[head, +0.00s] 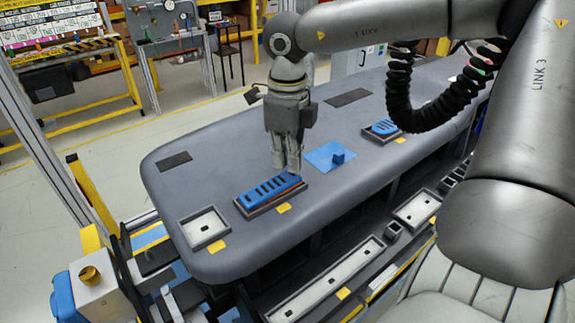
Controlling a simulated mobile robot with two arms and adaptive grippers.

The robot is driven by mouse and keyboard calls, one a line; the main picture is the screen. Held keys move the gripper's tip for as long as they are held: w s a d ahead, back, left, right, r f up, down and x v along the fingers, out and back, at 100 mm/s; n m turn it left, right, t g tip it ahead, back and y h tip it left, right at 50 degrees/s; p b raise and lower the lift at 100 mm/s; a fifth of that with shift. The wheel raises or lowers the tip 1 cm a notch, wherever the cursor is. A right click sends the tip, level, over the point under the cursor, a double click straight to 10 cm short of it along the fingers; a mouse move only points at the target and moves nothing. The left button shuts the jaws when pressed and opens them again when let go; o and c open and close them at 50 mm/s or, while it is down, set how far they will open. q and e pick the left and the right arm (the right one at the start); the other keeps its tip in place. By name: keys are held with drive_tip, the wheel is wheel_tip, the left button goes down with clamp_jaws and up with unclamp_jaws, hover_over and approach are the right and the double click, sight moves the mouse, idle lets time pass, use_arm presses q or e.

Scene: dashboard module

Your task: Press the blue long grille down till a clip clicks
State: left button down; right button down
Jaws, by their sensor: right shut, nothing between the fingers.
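The blue long grille (268,190) is a slotted blue piece in a dark rectangular recess of the grey dashboard module (230,155). Its right end looks slightly higher than the recess rim, but I cannot tell how deep it sits. My right gripper (287,170) comes down from above with its fingers closed and empty. Its fingertips are at the far right end of the grille, at or just over its surface; contact is not clear. My left gripper is not in view.
A blue plate with a small block (335,155) lies right of the gripper. Another blue grille (384,127) sits further right. An empty white-floored recess (203,228) is at the left front, and a long tray (328,285) runs along the front. My right arm covers the right side.

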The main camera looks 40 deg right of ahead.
sight(288, 177)
drive_tip(key=shift+f+b, duration=1)
drive_tip(key=shift+b, duration=0.05)
idle(0.9)
drive_tip(key=shift+s+f+b, duration=0.15)
drive_tip(key=shift+f+b, duration=0.35)
drive_tip(key=shift+b, duration=0.05)
idle(0.7)
drive_tip(key=shift+r+p, duration=0.5)
drive_tip(key=shift+r, duration=0.15)
drive_tip(key=shift+r+p, duration=1.95)
drive_tip(key=shift+r, duration=1.5)
drive_tip(key=shift+f, duration=0.1)
